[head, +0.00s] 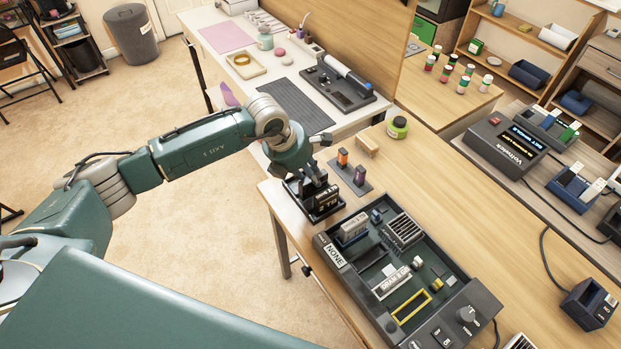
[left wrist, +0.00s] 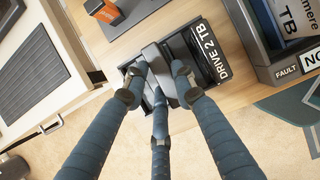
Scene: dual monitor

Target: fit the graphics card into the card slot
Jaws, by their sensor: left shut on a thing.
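My left gripper (head: 318,183) is over a small black stand (head: 303,203) at the table's left edge. In the left wrist view its fingers (left wrist: 160,82) are closed around a dark grey block (left wrist: 153,56), low at the stand. I cannot tell whether this block is the graphics card. A drive marked 2 TB (head: 326,200) sits beside the fingers; its label also shows in the left wrist view (left wrist: 213,52). The open computer case (head: 345,262) lies to the right, with a yellow-rimmed slot (head: 411,308) inside. My right gripper is not in view.
In the case are a DRAM module (head: 391,283), a grille block (head: 404,230) and a NONE display (head: 334,255). A grey pad with two small upright parts (head: 360,176), a wooden block (head: 366,146) and a green jar (head: 397,127) stand behind.

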